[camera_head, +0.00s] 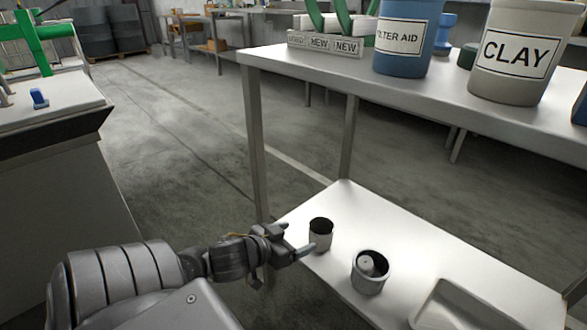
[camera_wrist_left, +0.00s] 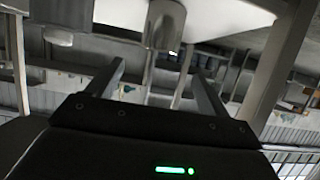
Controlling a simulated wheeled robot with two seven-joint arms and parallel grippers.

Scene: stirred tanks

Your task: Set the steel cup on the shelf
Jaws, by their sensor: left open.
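The steel cup (camera_head: 320,238), a small grey cylinder with a dark open top, stands upright on the white lower shelf (camera_head: 420,245) in the head view. My left gripper (camera_head: 294,242) is just left of it, at the shelf's left edge, with its fingers pointing toward the cup. In the left wrist view the open fingers (camera_wrist_left: 158,72) have nothing between them. A grey shape there, probably the cup (camera_wrist_left: 166,22), lies beyond the fingertips, and the picture appears upside down. Whether a finger touches the cup is unclear. My right gripper is not in view.
A grey mortar-like pot (camera_head: 369,282) with a pale piece inside stands right of the cup. A pale tray (camera_head: 465,310) is farther right. The upper shelf (camera_head: 440,95) carries a blue FILTER AID tub (camera_head: 403,40) and a CLAY tub (camera_head: 520,55). A steel post (camera_head: 255,150) rises behind the gripper.

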